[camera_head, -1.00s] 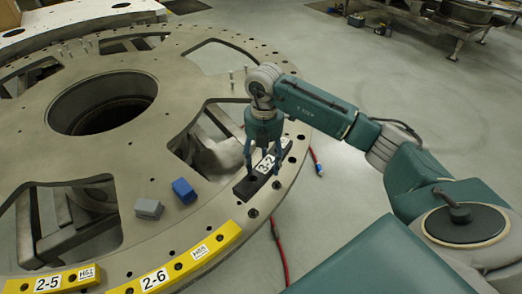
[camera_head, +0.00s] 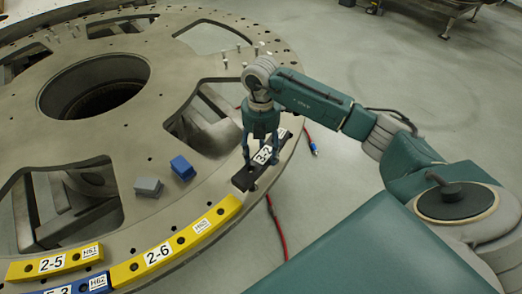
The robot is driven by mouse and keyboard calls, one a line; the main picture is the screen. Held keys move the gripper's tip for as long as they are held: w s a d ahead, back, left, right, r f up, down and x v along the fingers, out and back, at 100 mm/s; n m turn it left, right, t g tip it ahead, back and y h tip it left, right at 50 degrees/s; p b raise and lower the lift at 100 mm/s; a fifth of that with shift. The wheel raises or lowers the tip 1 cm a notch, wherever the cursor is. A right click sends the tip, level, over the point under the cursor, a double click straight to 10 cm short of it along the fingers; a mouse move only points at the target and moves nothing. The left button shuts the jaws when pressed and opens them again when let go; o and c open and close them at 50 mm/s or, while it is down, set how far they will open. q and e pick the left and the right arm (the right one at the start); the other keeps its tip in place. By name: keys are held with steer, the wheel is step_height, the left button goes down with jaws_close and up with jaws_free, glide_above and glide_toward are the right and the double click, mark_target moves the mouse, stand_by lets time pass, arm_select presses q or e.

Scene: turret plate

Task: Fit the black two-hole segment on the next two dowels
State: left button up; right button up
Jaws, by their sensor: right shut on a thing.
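The black two-hole segment (camera_head: 243,181), with a white label reading 3-2, is over the outer rim of the turret plate (camera_head: 118,207). My right gripper (camera_head: 261,157) points down from above and is shut on the segment near its label. The segment's lower end is close to the upper right end of the yellow 2-6 segment (camera_head: 215,219), with a small gap in the picture. Whether the black segment touches the plate or hangs just above it, I cannot tell. Any dowels under it are hidden. My left gripper is out of view.
A yellow 2-5 segment (camera_head: 25,269) and a blue segment (camera_head: 78,286) lie on the near rim. A blue block (camera_head: 182,167) and a grey block (camera_head: 148,187) sit on the plate. Several upright pins (camera_head: 225,62) stand farther back. A red cable (camera_head: 277,226) lies beside the plate.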

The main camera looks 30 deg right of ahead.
steer(key=shift+f+b, duration=0.9)
steer(key=shift+f, duration=0.45)
steer(key=shift+f+b, duration=0.55)
steer(key=shift+f, duration=0.3)
steer(key=shift+f+b, duration=0.75)
steer(key=shift+f, duration=0.3)
steer(key=o, duration=1.5)
steer(key=shift+o, duration=0.2)
step_height(320, 180, up, 12)
steer(key=shift+r, duration=0.1)
